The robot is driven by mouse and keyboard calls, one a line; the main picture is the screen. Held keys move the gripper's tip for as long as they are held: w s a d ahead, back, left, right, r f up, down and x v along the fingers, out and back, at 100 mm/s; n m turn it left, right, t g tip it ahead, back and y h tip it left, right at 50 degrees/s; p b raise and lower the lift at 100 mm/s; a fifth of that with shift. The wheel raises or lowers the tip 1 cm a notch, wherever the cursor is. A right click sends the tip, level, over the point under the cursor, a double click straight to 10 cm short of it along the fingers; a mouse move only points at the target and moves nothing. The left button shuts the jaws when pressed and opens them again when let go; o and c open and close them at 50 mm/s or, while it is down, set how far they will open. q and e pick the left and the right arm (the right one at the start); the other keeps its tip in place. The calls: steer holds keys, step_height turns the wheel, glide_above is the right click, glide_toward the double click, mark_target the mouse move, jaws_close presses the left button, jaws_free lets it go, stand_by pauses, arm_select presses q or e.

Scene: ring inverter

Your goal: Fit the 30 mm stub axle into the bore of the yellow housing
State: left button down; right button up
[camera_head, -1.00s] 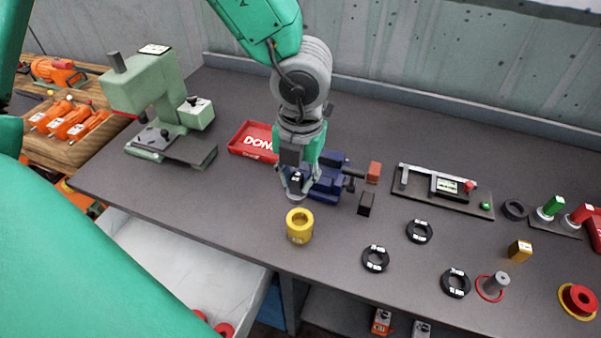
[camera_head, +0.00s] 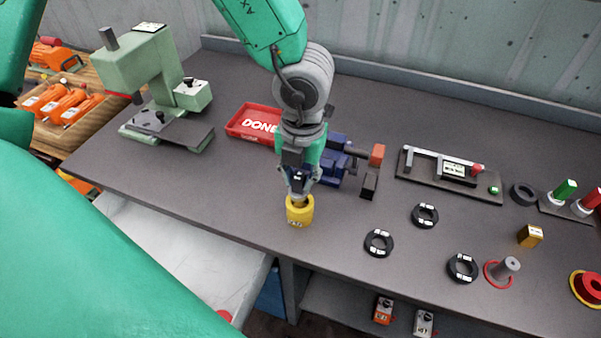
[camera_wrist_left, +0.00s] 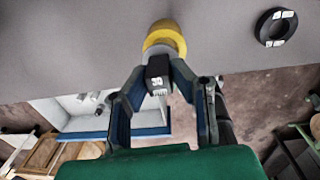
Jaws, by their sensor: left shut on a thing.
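The yellow housing (camera_head: 299,213) stands upright near the front edge of the bench. It also shows at the top of the left wrist view (camera_wrist_left: 164,33), with its rim partly hidden. My left gripper (camera_head: 299,184) is directly above the housing, its fingertips close to the rim. It is shut on the stub axle (camera_wrist_left: 158,73), a small dark piece with a white label between the fingers. The axle lines up roughly with the bore; whether its lower end is inside I cannot tell. My right gripper is not in view.
A blue vise (camera_head: 337,160) stands just behind the gripper. A red tray (camera_head: 247,122) and a green press (camera_head: 160,85) are to the left. Bench surface left of the housing is clear.

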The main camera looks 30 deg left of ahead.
mark_target(300, 191)
arm_select(q)
steer(key=shift+d, duration=0.3)
steer(key=shift+s+a, duration=0.1)
steer(key=shift+a, duration=0.15)
stand_by(0.4)
steer(key=shift+d+p, duration=0.2)
steer(key=shift+p, duration=0.25)
stand_by(0.8)
steer(key=shift+f+b, duration=0.75)
steer(key=shift+f, duration=0.75)
steer(key=c, duration=1.3)
jaws_free()
steer(key=shift+r, duration=0.15)
